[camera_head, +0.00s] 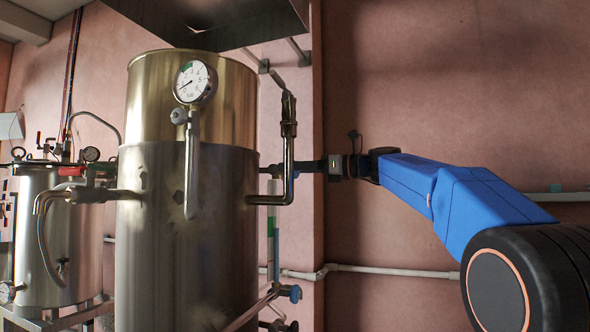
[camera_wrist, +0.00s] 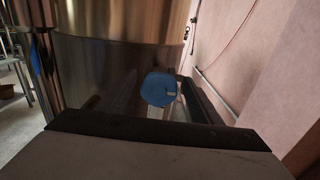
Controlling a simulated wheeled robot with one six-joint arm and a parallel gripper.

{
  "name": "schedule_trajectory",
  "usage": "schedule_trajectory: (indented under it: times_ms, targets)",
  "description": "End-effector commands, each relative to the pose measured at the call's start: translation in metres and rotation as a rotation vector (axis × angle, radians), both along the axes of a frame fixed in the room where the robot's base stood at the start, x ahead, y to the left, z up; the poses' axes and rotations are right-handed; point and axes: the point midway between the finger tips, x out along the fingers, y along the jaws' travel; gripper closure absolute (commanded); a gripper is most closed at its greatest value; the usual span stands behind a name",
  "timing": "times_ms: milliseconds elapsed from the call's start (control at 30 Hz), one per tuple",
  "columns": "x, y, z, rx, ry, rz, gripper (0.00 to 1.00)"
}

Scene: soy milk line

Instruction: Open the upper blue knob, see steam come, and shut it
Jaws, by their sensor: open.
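The upper blue knob (camera_wrist: 158,89) shows as a blue, roughly round face with a notch on its right side in the wrist view. My gripper (camera_head: 290,167) is at the right side of the tall steel tank (camera_head: 180,245) in the head view. Its jaws are open, with one dark finger on each side of the knob in the wrist view. I cannot tell whether they touch it. In the head view I cannot make out the upper knob behind my gripper. No steam shows in either view.
A lower blue knob (camera_head: 290,293) sits below my gripper. A bent steel pipe (camera_head: 288,140) runs down close to it. A pressure gauge (camera_head: 195,82) is on the tank front. A smaller tank (camera_head: 45,235) stands left. The pink wall (camera_head: 450,80) is behind.

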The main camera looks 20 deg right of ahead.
Motion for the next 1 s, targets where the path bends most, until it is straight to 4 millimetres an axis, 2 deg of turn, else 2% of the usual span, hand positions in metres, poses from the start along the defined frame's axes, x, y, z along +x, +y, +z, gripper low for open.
schedule_trajectory:
  times_ms: [200,267,367,400,733,1000]
  targets:
    - [0.0000,0.0002,0.0001,0.000,0.000,0.000,0.41]
    - [0.0000,0.0001,0.0001,0.000,0.000,0.000,0.53]
    - [0.0000,0.0001,0.0001,0.000,0.000,0.000,0.77]
    - [0.0000,0.0001,0.0001,0.000,0.000,0.000,0.81]
    - [-0.0003,0.0002,0.0001,-0.022,-0.031,0.000,0.81]
    - [-0.0011,0.0007,0.0000,-0.118,-0.162,0.000,0.81]
